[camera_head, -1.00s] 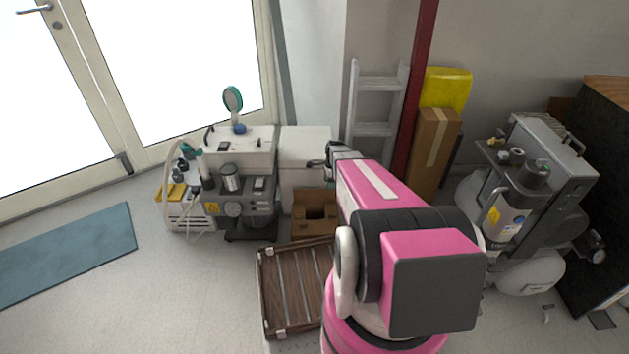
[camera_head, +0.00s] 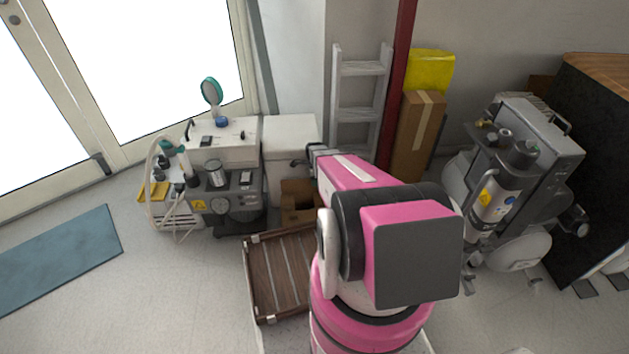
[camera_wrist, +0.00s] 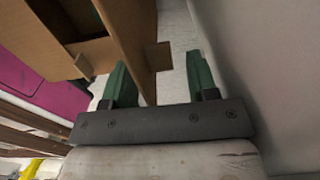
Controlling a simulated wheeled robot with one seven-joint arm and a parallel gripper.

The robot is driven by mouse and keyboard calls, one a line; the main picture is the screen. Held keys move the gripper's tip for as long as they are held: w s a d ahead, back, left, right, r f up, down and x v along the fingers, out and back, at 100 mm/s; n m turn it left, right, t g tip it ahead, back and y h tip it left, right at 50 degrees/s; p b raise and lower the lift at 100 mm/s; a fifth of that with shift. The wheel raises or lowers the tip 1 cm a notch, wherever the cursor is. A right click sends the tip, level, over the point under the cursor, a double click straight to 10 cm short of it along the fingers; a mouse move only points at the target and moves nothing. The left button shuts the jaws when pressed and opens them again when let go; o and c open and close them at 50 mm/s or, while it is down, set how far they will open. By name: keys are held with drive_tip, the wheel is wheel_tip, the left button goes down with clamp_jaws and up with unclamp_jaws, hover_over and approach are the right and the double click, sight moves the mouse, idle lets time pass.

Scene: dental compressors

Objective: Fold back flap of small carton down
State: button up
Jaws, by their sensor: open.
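The small brown carton (camera_head: 299,201) stands on the floor in front of a white box, with its top open. In the wrist view the carton (camera_wrist: 40,35) fills the upper left, and a cardboard panel (camera_wrist: 128,40) with a small tab runs down toward the jaws. My gripper (camera_wrist: 158,78) is open, with two green fingers. The panel's lower end lies between the fingers, close to the left one; I cannot tell whether they touch. In the head view my gripper (camera_head: 304,161) is above the carton's back side, partly hidden by my arm.
A white box (camera_head: 290,132) stands right behind the carton. Compressor equipment (camera_head: 232,192) is to its left. A brown slatted case (camera_head: 280,272) lies in front. A ladder (camera_head: 358,100) and a tall carton (camera_head: 416,135) lean at the wall. Open floor lies front left.

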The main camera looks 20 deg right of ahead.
drive_tip(key=shift+f, duration=0.45)
clamp_jaws()
